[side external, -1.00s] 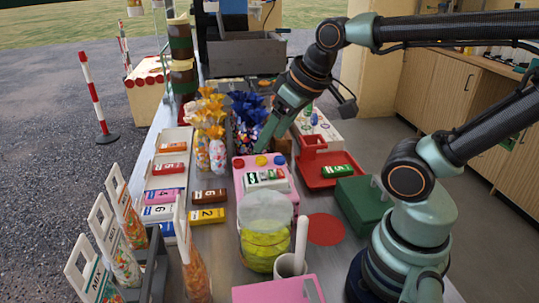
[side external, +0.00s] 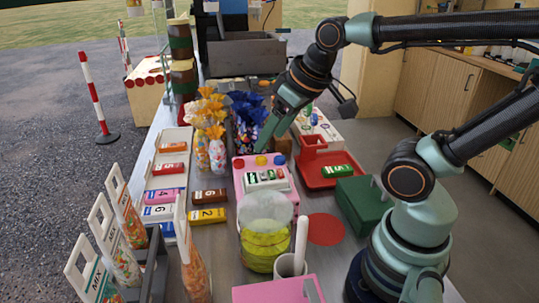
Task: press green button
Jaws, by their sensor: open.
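A pink box (side external: 241,187) stands mid-table with a row of round buttons along its far edge: a red button (side external: 238,162), a yellow button (side external: 261,160) and a blue button (side external: 279,160). I cannot make out a green button on it; the far part of the box lies close to my gripper and may be partly hidden. My gripper (side external: 266,142) points down and left, its tip just above and behind the yellow and blue buttons. It holds nothing that I can see, and contact with the box cannot be told.
A clear tub of yellow sweets (side external: 266,245) stands in front of the pink box. A red tray (side external: 345,176) and a green box (side external: 360,203) are to the right. Wrapped sweet bags (side external: 217,150) and a blue-topped bunch (side external: 247,110) crowd the left of my gripper.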

